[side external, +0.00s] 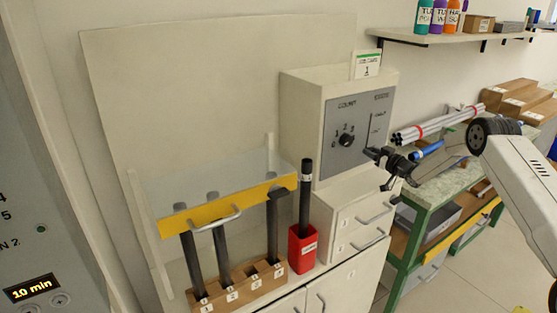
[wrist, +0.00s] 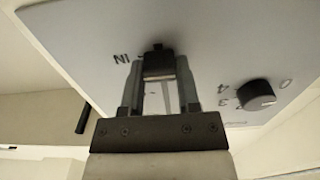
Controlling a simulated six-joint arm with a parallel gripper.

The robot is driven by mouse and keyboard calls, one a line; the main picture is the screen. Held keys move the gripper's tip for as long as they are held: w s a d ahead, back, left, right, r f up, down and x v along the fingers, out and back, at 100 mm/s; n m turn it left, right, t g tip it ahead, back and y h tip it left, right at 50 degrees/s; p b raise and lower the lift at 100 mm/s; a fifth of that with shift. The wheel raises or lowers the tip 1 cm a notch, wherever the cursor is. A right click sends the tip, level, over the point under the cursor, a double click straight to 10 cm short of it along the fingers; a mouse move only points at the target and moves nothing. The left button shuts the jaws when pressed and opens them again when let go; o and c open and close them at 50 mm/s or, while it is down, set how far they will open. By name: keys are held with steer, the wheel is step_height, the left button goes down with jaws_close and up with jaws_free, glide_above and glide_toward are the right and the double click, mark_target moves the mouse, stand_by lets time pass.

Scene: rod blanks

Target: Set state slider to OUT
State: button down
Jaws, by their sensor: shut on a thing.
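The grey control panel (side external: 360,125) on the white box has a state slider slot on its right side. In the wrist view the panel (wrist: 215,50) appears upside down, with the dark slider handle (wrist: 158,66) beside the label IN. My gripper (wrist: 158,72) is shut on that handle, one finger on each side. In the side external view my gripper (side external: 370,153) meets the panel's lower right part and hides the handle. A label higher beside the slot is too small to read surely. The OUT mark is not readable in either view.
A round black knob (side external: 346,140) with numbers sits left of the slider. A red cup (side external: 302,248) holding a dark rod and a wooden rack (side external: 240,285) with several dark rods stand left. Pale tubes (side external: 430,124) lie on the right bench. A shelf (side external: 440,38) hangs above.

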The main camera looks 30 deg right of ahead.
mark_target(368, 133)
stand_by(0.4)
steer(key=shift+r, duration=3.05)
steer(key=shift+c, duration=1.6)
jaws_free()
steer(key=shift+s, duration=0.2)
steer(key=s, duration=0.7)
steer(key=shift+s, duration=0.2)
steer(key=shift+a, duration=0.1)
